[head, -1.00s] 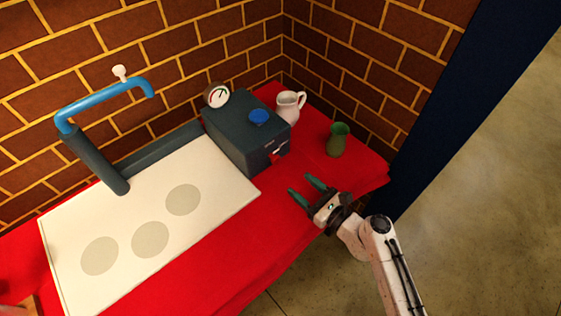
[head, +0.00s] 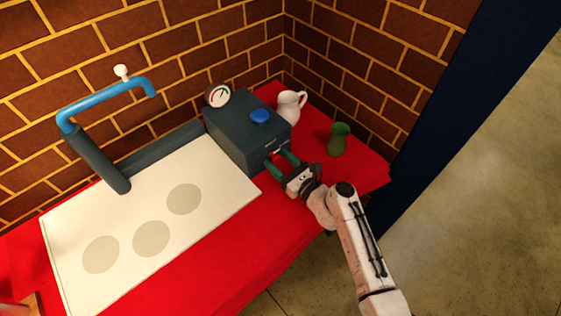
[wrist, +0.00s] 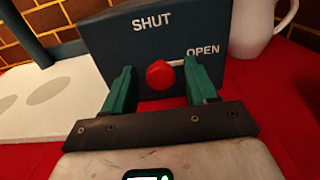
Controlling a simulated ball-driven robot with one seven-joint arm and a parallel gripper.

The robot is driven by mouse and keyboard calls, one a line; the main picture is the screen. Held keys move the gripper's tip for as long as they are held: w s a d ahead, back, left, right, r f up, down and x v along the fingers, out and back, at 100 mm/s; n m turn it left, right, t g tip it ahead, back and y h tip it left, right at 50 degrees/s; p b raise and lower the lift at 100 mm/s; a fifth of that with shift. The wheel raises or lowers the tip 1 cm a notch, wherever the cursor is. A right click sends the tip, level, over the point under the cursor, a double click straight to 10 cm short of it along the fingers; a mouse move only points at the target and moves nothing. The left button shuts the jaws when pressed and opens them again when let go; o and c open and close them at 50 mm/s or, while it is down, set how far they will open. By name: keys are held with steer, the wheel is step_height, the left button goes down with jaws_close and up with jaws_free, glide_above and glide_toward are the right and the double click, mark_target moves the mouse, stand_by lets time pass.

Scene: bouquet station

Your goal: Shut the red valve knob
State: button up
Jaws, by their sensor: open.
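The red valve knob (wrist: 160,75) is on the front face of a dark box (head: 238,132). In the wrist view, the box front reads SHUT above the knob and OPEN to its upper right. A pale pointer on the knob extends right, towards OPEN. My gripper (head: 278,163) is at the box front, its green fingers open, one on each side of the knob in the wrist view (wrist: 160,84). I cannot tell whether either finger touches the knob. In the head view, the gripper hides the knob.
A blue knob (head: 260,116) and a gauge (head: 218,95) are on the box. A white jug (head: 291,106) and a green vase (head: 338,139) stand to the right. A white board (head: 185,235) with grey discs and a blue pipe (head: 105,98) are at left. Red cloth (head: 235,255) is clear in front.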

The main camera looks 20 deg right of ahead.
steer(key=shift+c, duration=0.2)
steer(key=c, duration=1)
steer(key=shift+f, duration=0.1)
steer(key=n+b, duration=0.3)
steer(key=n, duration=0.1)
steer(key=shift+a+f+n, duration=0.1)
steer(key=shift+n, duration=0.2)
steer(key=n+b, duration=0.3)
steer(key=n, duration=0.1)
steer(key=shift+n, duration=0.3)
steer(key=n+b, duration=0.3)
steer(key=n, duration=0.1)
steer(key=shift+f, duration=0.15)
steer(key=n+b, duration=0.3)
steer(key=n, duration=0.1)
steer(key=shift+a+n, duration=0.1)
steer(key=shift+n, duration=0.2)
